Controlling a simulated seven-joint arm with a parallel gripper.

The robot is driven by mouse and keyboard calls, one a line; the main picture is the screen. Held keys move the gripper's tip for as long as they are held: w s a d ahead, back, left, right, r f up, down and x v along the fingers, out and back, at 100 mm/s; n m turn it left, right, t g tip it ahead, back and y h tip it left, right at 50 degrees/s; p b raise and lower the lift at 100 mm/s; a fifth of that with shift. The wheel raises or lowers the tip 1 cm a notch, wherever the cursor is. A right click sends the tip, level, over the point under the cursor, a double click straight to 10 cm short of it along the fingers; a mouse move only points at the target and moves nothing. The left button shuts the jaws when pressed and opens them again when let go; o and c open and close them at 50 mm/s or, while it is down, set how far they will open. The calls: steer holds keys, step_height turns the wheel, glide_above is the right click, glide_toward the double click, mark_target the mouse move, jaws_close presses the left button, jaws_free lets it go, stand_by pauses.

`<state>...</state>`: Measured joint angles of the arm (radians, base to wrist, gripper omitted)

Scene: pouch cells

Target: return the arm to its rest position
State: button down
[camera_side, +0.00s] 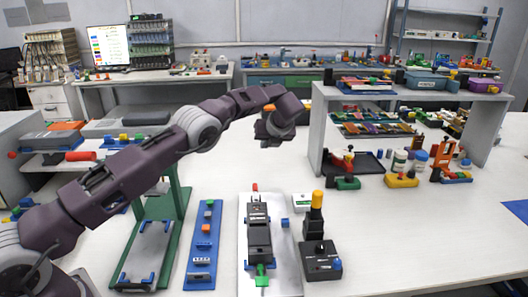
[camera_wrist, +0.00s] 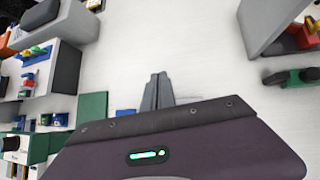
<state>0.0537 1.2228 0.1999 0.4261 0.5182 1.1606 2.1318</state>
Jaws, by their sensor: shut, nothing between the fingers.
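My gripper (camera_side: 268,128) hangs at the end of my raised purple arm, high above the white table, in the side view. In the wrist view my gripper's two grey fingers (camera_wrist: 158,92) lie together, shut with nothing between them. Below the arm in the side view, a dark device with a green tab (camera_side: 260,238) lies on a pale plate (camera_side: 284,262). The gripper is apart from it and touches nothing that I can see.
A green frame (camera_side: 180,195) stands under my arm, beside a blue strip (camera_side: 203,255) with small blocks. A black box with a yellow-topped post (camera_side: 318,250) stands right of the plate. A white shelf unit (camera_side: 318,125) rises at the right. The table's right front (camera_side: 430,235) is clear.

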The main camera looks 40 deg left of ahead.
steer(key=s+d+r+n+h, duration=0.3)
steer(key=s+r+n, duration=0.7)
steer(key=r, duration=0.5)
steer(key=s+d+r+n+h, duration=0.1)
steer(key=s+d+r+n, duration=0.15)
steer(key=s, duration=0.45)
steer(key=s+d+r+n+h, duration=0.1)
steer(key=s+d+r+n, duration=0.15)
steer(key=s, duration=0.45)
steer(key=s+d+f+n+h, duration=0.1)
steer(key=s+d+f+n, duration=0.1)
steer(key=s, duration=0.6)
steer(key=s+d+f+n+t, duration=0.1)
steer(key=s+d+f+n, duration=0.1)
steer(key=s+n, duration=0.3)
steer(key=s+d+f+n+h, duration=0.1)
steer(key=s+n, duration=0.3)
steer(key=s, duration=0.9)
steer(key=shift+d+f+h, duration=0.3)
steer(key=shift+d+f, duration=0.2)
steer(key=shift+d, duration=0.25)
